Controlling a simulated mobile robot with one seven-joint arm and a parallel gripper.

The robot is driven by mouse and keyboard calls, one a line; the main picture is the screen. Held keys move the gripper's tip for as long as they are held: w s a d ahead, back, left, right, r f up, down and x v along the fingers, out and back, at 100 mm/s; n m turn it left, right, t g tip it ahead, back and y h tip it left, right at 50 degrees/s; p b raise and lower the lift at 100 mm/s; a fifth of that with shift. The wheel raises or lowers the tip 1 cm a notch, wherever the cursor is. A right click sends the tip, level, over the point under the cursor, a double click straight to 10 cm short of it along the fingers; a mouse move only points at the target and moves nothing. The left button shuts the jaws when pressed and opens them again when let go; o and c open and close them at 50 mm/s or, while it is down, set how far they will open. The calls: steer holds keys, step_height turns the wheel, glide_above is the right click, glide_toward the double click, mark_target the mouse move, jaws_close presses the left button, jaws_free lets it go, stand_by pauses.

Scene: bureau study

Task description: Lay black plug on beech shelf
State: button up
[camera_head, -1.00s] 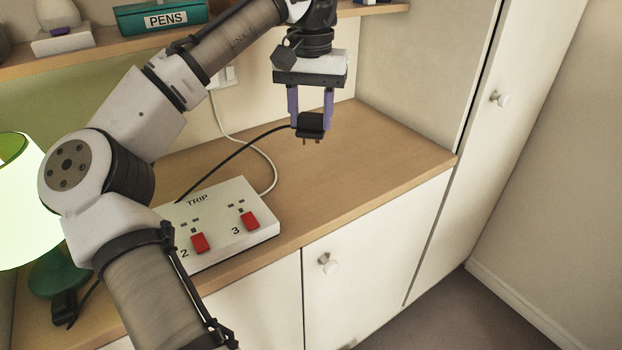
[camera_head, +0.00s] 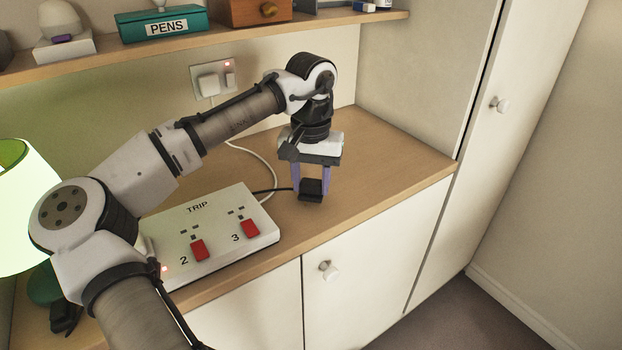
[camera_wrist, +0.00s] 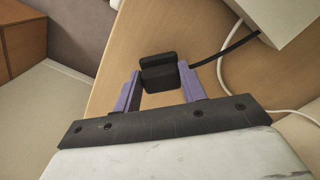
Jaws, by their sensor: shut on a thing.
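My gripper (camera_head: 311,186) is shut on the black plug (camera_head: 310,190), its purple fingers on either side of it. The plug is low over the beech shelf (camera_head: 385,150), right of the white trip block; whether it touches the wood I cannot tell. In the wrist view the plug (camera_wrist: 159,73) sits between the fingertips, with the beech surface (camera_wrist: 125,60) behind it. A black cable (camera_head: 270,191) runs left from the plug towards the block. The plug's pins are hidden in the wrist view.
The white trip block (camera_head: 215,230) with red switches 2 and 3 stands to the left. A white cable (camera_head: 258,155) runs behind my gripper to the wall socket (camera_head: 214,80). A green lamp (camera_head: 20,200) is far left. The shelf right of my gripper is clear.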

mark_target(311, 183)
steer(key=shift+f, duration=0.1)
steer(key=o, duration=1)
step_height(311, 183, up, 12)
steer(key=shift+r, duration=0.15)
